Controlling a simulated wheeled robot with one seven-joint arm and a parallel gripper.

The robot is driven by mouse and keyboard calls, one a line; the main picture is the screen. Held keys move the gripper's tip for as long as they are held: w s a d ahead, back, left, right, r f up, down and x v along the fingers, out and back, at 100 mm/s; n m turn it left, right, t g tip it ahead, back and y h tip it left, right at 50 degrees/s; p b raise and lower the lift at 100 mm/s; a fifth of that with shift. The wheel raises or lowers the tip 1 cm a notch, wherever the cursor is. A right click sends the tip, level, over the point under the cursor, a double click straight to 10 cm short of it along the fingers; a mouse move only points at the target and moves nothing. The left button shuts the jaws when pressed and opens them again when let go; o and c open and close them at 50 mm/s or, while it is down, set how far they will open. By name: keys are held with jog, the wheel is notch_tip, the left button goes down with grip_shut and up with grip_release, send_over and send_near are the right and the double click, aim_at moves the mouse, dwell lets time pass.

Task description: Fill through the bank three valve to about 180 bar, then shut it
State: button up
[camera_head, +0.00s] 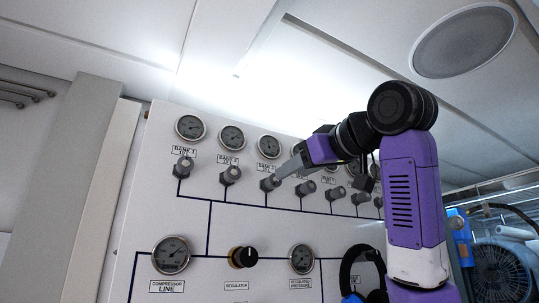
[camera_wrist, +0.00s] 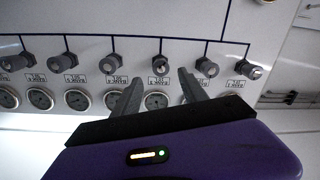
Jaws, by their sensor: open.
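The bank three valve (camera_head: 268,185) is a grey knob on the white panel, third from the left in the head view. Its gauge (camera_head: 268,146) sits above it; the needle is too small to read. In the wrist view, which shows the panel upside down, the valve (camera_wrist: 160,63) and its gauge (camera_wrist: 157,101) lie in the middle. My gripper (camera_head: 276,180) is at this valve in the head view. In the wrist view my gripper (camera_wrist: 160,77) is open, one finger to each side of the valve's column. I cannot tell whether the fingers touch the knob.
The bank 2 valve (camera_head: 230,175) and bank 4 valve (camera_head: 305,188) stand close on either side. Below are the compressor line gauge (camera_head: 171,255), the regulator knob (camera_head: 243,257) and the regulated pressure gauge (camera_head: 301,258).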

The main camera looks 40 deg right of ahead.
aim_at(276, 181)
dwell(0.7)
jog(key=shift+w+d+f+n+p, duration=0.1)
jog(key=shift+w+d+n+p, duration=0.75)
jog(key=shift+n, duration=4.15)
jog(key=shift+w+a+r+n+p, duration=0.1)
jog(key=shift+w+a+n+p, duration=0.25)
jog(key=shift+w+n, duration=2.95)
jog(key=shift+s+d+f+n+p, duration=0.1)
jog(key=shift+s+d+n+p, duration=0.3)
jog(key=shift+n, duration=6.3)
jog(key=shift+a, duration=0.15)
jog(key=shift+c, duration=0.3)
